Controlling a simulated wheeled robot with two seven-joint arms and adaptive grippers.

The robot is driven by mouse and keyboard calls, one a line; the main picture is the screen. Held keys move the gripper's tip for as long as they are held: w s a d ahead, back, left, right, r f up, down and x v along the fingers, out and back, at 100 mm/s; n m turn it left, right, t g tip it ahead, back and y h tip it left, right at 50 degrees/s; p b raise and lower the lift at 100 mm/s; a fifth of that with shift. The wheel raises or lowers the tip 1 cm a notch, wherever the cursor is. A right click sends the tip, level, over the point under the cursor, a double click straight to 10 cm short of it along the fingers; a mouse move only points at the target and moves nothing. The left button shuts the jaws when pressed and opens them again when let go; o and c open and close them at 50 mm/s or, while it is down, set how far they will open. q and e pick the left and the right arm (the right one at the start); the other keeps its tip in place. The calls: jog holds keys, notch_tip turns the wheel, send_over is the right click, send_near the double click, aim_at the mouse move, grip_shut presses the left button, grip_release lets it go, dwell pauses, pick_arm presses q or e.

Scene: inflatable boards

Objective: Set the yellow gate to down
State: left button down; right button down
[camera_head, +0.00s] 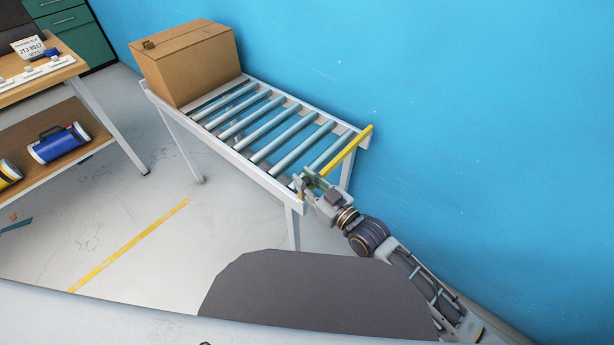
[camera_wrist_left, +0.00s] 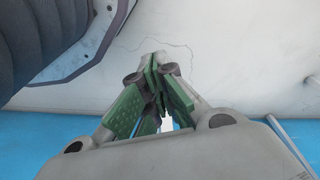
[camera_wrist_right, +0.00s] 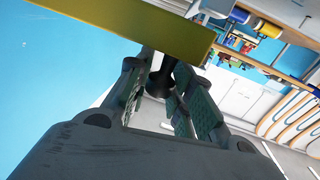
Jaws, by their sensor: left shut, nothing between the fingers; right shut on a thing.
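The yellow gate (camera_head: 348,150) is a straight bar across the near right end of the roller conveyor (camera_head: 237,157). In the right wrist view the gate (camera_wrist_right: 130,22) passes close above the fingers. My right gripper (camera_head: 303,182) is at the gate's near end, by the conveyor's corner. It is shut on a dark knob (camera_wrist_right: 168,88) under the yellow bar, which also shows in the right wrist view. The fingers hide part of the knob. My left gripper (camera_wrist_left: 158,65) is shut and empty over bare floor, and is not in the head view.
A cardboard box (camera_head: 190,62) sits on the conveyor's far end. The rollers between the box and the gate are clear. A blue wall (camera_head: 450,80) runs close behind the conveyor. A wooden workbench (camera_head: 55,125) with a blue cylinder (camera_head: 58,143) stands at left.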

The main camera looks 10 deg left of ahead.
jog(key=shift+s+a+f, duration=0.1)
jog(key=shift+s+f, duration=0.05)
jog(key=shift+f, duration=0.55)
pick_arm(q)
jog(key=shift+d+r, duration=0.25)
jog(key=shift+r, duration=0.6)
pick_arm(e)
jog(key=shift+f, duration=0.2)
jog(key=c, duration=1.2)
grip_release()
jog(key=shift+s+f, duration=0.1)
jog(key=shift+s, duration=0.1)
jog(key=v, duration=1.1)
jog(key=shift+d+r, duration=0.35)
jog(key=shift+d, duration=0.05)
